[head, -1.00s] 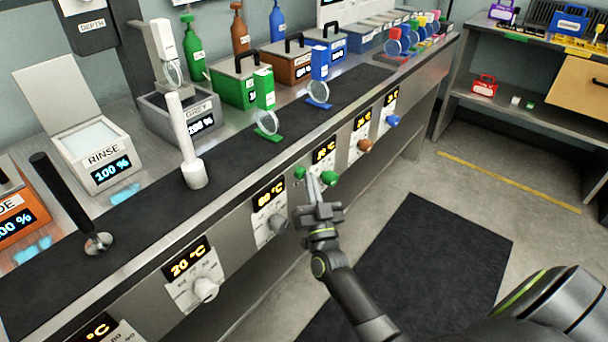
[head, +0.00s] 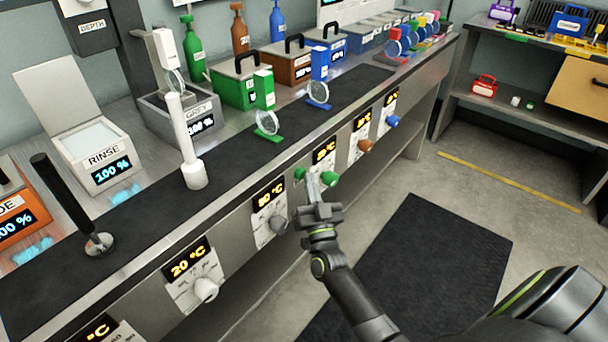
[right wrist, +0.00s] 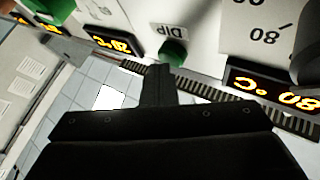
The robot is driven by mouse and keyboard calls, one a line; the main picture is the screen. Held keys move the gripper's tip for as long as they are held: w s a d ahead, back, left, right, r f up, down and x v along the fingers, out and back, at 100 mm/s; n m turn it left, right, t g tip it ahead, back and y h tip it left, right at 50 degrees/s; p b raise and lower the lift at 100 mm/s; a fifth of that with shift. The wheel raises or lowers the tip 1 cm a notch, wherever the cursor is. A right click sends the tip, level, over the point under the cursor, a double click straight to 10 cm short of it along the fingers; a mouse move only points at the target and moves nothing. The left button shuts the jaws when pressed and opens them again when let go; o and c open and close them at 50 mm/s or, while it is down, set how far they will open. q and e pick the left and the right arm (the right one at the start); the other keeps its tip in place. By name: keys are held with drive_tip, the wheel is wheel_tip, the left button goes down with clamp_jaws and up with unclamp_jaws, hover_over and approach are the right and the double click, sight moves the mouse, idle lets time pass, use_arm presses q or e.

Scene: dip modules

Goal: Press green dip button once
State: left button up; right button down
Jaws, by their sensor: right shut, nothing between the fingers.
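The green dip button (head: 299,174) is a small round button on the counter's front panel, left of a larger green knob (head: 330,179). The button also shows in the right wrist view (right wrist: 173,52), beside the printed word DIP. My right gripper (head: 312,180) is shut and empty, its fingertips at the front panel between the button and the knob. In the right wrist view the closed fingertips (right wrist: 160,72) are right by the button's edge; I cannot tell whether they touch it. My left gripper is not in view.
A grey knob (head: 278,224) with a lit display is left of my gripper. A brown knob (head: 365,146) and a blue knob (head: 393,120) are further right. Green, brown and blue tanks stand on the counter above. The floor with a dark mat (head: 440,240) is clear.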

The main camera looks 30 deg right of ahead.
drive_tip(key=s+d+p, duration=0.2)
drive_tip(key=s, duration=0.4)
drive_tip(key=shift+d, duration=0.25)
idle(0.5)
idle(0.6)
